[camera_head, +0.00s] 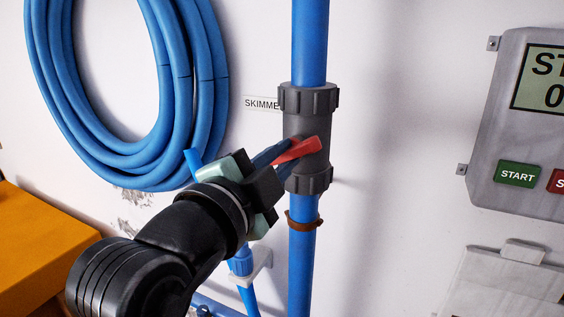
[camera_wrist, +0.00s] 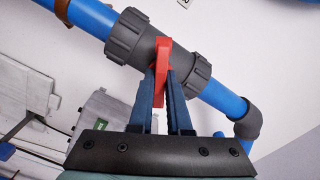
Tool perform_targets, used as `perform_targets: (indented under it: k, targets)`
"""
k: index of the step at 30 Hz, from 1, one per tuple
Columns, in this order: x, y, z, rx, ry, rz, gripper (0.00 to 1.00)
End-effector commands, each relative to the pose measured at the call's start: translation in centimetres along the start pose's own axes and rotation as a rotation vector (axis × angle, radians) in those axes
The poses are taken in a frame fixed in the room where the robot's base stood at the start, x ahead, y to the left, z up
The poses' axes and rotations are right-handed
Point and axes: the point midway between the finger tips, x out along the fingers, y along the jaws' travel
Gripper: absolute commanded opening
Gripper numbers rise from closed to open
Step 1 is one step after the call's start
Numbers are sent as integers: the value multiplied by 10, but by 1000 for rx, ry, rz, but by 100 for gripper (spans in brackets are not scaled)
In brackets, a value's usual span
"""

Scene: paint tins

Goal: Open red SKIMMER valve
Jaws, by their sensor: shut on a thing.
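The red valve handle (camera_head: 300,150) sits on the grey SKIMMER valve body (camera_head: 307,128), fitted in a vertical blue pipe. In the head view the handle slants slightly across the pipe, its free end toward the lower left. My gripper (camera_head: 272,155) reaches in from the lower left, its blue fingers at the handle. In the wrist view the red handle (camera_wrist: 161,70) stands between the two fingers of my gripper (camera_wrist: 162,88), which is shut on it. The fingers hide part of the handle. The grey valve body also shows behind it (camera_wrist: 138,42).
A blue hose coil (camera_head: 205,90) hangs at left. A control box (camera_head: 535,120) with a START button is at right, a grey box (camera_head: 500,280) below it. An orange surface (camera_head: 40,245) is at lower left. A thinner blue pipe (camera_head: 243,262) stands left of the valve pipe.

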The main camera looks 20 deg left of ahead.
Motion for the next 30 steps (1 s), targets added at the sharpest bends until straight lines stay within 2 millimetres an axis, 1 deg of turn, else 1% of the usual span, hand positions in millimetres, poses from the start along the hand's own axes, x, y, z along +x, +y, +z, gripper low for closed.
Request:
perform_targets:
  k: [21,30]
  targets:
    - [0,0,0,-682,-1,2,0]
    - [0,0,0,-918,-2,2,0]
